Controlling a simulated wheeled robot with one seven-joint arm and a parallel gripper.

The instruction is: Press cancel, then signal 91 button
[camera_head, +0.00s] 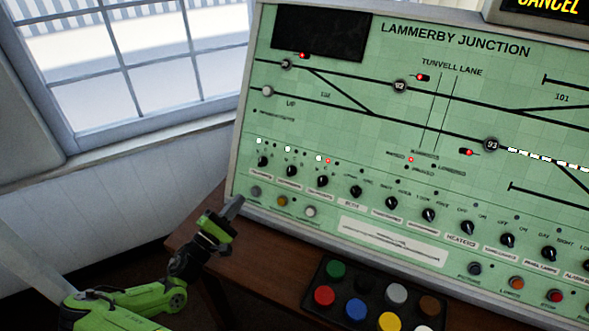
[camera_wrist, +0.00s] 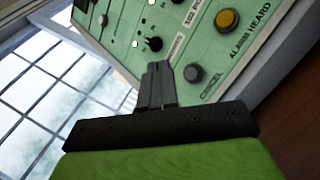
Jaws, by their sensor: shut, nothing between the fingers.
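The green LAMMERBY JUNCTION panel (camera_head: 330,150) carries a track diagram. The cancel button is a grey round button (camera_wrist: 193,72) with a CANCEL label beneath it in the wrist view; it also shows at the panel's lower left (camera_head: 256,191) in the head view. My gripper (camera_head: 238,201) is shut and empty; its fingertips (camera_wrist: 158,66) appear beside the cancel button, and I cannot tell whether they touch the panel. Round signal buttons sit on the diagram: one reads 92 (camera_head: 399,86), one 93 (camera_head: 491,145). A smaller one at upper left (camera_head: 287,64) has no readable number.
A yellow button (camera_head: 282,201) sits right of cancel, labelled ALARM HEARD in the wrist view. Rows of black knobs (camera_head: 356,191) cross the lower panel. A black box of coloured buttons (camera_head: 324,296) stands on the brown desk (camera_head: 265,276). A CANCEL sign (camera_head: 545,8) is at top right.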

